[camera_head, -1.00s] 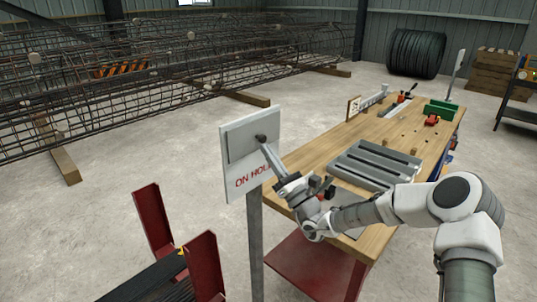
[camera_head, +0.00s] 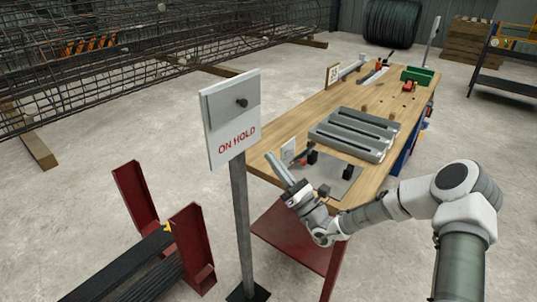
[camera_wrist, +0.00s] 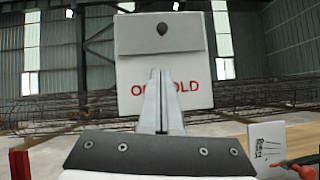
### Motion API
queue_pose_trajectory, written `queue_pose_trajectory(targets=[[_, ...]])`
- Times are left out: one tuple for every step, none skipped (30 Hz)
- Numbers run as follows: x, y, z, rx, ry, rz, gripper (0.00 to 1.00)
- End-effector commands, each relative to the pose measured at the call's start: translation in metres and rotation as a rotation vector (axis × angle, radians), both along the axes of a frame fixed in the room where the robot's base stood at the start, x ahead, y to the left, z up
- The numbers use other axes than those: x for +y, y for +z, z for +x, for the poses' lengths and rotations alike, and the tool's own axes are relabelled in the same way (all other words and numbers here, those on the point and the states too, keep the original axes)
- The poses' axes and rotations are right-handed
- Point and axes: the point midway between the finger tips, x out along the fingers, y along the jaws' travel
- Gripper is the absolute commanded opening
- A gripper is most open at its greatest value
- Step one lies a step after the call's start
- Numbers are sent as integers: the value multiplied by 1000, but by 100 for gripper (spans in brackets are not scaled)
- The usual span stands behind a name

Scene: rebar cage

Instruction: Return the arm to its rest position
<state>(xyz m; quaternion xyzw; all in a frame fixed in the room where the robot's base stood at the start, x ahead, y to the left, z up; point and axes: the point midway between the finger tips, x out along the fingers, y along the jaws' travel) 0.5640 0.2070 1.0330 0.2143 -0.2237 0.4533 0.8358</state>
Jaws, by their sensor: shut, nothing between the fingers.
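My gripper (camera_head: 270,158) is shut and empty in the head view, to the right of the sign and near the bench's front left corner. In the wrist view my gripper (camera_wrist: 160,78) points up toward the sign, its fingers together. The "ON HOLD" sign (camera_head: 217,142) is a white board on a grey post, with a grey plate and a black knob (camera_head: 241,103) on its upper part. The sign also fills the upper middle of the wrist view (camera_wrist: 195,68). My gripper is apart from the knob.
The wooden workbench (camera_head: 283,118) stands beside my arm, with a grey slotted block (camera_head: 352,135) and a grey plate with black clamps (camera_head: 333,182) on it. Red uprights (camera_head: 190,245) holding dark bars stand at lower left. Rebar cages (camera_head: 100,60) lie behind. Open floor lies between.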

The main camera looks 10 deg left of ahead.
Motion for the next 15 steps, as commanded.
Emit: queue_pose_trajectory(targets=[[0,0,0,0,0,0,0],[0,0,0,0,0,0,0],[0,0,0,0,0,0,0],[0,0,0,0,0,0,0],[0,0,0,0,0,0,0],[0,0,0,0,0,0,0],[0,0,0,0,0,0,0],[0,0,0,-1,0,-2,0],[1,1,-1,-4,4,-5,0],[2,3,-2,-9,11,-12,0],[4,5,-5,-18,20,-22,0],[8,8,-9,-34,36,-41,0],[11,12,-13,-49,53,-61,0],[15,15,-19,-68,74,-84,0],[21,21,-27,-96,106,-122,0]])
